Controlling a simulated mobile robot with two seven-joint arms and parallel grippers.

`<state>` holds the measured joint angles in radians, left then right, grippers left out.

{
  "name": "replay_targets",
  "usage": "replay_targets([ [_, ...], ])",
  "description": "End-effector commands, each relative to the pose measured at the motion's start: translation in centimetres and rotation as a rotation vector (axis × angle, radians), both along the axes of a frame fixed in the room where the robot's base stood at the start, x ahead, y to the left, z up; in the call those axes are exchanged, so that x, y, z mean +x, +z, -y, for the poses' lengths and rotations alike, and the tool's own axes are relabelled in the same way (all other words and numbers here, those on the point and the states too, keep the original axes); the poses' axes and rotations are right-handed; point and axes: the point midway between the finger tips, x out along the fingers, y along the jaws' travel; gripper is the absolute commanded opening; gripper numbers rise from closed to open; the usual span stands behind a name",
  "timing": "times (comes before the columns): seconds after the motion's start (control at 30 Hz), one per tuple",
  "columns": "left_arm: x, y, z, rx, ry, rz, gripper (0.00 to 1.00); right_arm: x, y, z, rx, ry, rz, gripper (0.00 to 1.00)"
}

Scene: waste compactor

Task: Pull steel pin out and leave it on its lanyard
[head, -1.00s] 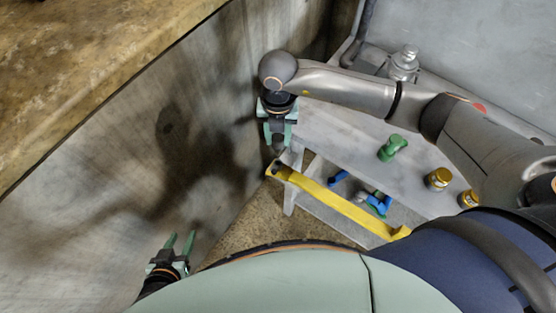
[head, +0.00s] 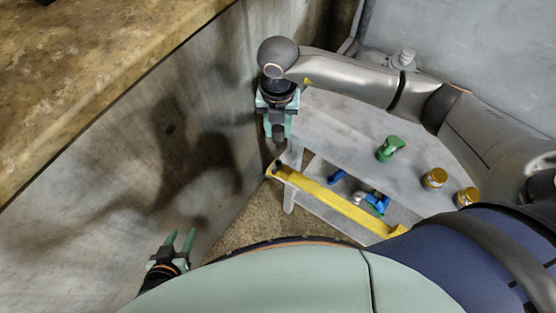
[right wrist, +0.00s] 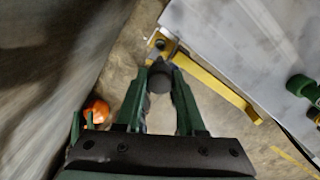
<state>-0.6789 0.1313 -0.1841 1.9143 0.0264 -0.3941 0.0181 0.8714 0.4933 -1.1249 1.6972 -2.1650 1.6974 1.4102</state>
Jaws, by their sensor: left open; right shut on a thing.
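My right gripper (head: 278,134) is shut on a small dark grey piece, which I take to be the steel pin. The right wrist view shows the pin's rounded end (right wrist: 159,80) between the green fingertips of this gripper (right wrist: 160,68). The yellow bar (head: 335,198) has a dark spot at its left end, just below the right gripper. I cannot tell if the pin is still in the bar. Its lanyard cannot be made out. My left gripper (head: 180,243) is open and empty, low at the left, far from the bar.
A grey bench (head: 345,125) carries a green knob (head: 390,148) and two brass-coloured fittings (head: 434,179). Blue-handled parts (head: 376,202) sit on a lower shelf behind the bar. A concrete wall (head: 120,150) runs close along the left.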

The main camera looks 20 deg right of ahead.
Motion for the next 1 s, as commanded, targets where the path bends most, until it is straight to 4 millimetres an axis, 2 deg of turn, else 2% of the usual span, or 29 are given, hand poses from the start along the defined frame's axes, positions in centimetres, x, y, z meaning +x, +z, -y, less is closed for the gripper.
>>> replay_targets([
  [0.7, 0.0, 0.0, 0.0, 0.0, 0.0, 0.0, 0.47, 0.0, 2.9, 0.0, 0.001, 0.0, 0.002, 0.0],
  [1.0, 0.0, 0.0, 0.0, 0.0, 0.0, -0.001, 0.47, 0.0, 3.3, 0.0, 0.0, 0.0, 0.001, 0.0],
])
